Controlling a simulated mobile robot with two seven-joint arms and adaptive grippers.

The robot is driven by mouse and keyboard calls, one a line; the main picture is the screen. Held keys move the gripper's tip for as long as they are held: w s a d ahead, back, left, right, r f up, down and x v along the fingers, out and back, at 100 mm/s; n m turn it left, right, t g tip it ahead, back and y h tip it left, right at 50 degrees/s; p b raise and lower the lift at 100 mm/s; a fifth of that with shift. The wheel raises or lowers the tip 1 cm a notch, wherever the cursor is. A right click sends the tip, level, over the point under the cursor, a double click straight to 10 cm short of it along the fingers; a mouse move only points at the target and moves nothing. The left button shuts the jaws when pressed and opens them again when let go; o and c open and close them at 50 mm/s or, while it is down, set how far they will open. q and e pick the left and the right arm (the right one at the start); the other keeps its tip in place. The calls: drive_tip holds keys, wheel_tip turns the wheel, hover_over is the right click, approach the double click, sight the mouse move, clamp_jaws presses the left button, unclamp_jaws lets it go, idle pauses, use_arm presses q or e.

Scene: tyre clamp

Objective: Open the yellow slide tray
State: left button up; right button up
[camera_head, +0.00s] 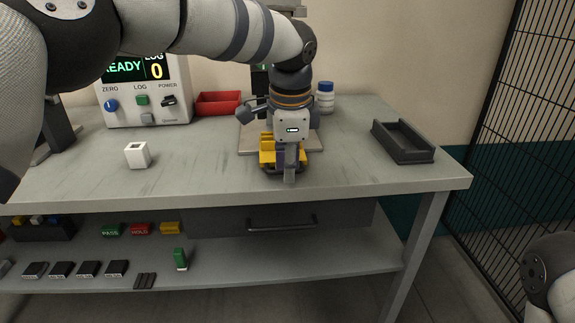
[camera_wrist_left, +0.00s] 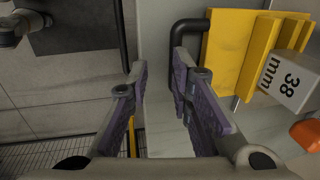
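The yellow slide tray (camera_head: 267,150) sits at the table's front edge, mostly behind my left gripper (camera_head: 290,168). In the left wrist view the yellow tray (camera_wrist_left: 240,45) is at upper right, with a black bar handle (camera_wrist_left: 186,28) on its front. My left gripper (camera_wrist_left: 157,70) is open there, its purple-padded fingers apart. The handle lies beside the right-hand finger and partly behind it; I cannot tell whether they touch. A white block marked 38 mm (camera_wrist_left: 289,80) is by the tray. My right gripper is out of view.
A white hollow cube (camera_head: 138,155), a red bin (camera_head: 218,103), a dark open tray (camera_head: 403,141) and a blue-capped bottle (camera_head: 325,98) stand on the table. A drawer handle (camera_head: 282,223) is below the front edge. A mesh fence is at right.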

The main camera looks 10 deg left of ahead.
use_arm(q)
drive_tip(key=shift+s+f, duration=0.2)
drive_tip(key=shift+f, duration=0.1)
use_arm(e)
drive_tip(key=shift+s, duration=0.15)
use_arm(q)
drive_tip(key=v, duration=0.3)
drive_tip(key=shift+w+r+p, duration=0.15)
drive_tip(key=shift+w+p, duration=0.05)
drive_tip(key=shift+p, duration=0.2)
drive_tip(key=p+v, duration=0.1)
drive_tip(key=v, duration=1)
drive_tip(key=shift+w, duration=0.15)
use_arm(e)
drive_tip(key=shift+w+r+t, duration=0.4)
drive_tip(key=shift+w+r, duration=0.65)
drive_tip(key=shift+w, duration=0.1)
use_arm(q)
drive_tip(key=v, duration=0.7)
drive_tip(key=shift+r, duration=0.35)
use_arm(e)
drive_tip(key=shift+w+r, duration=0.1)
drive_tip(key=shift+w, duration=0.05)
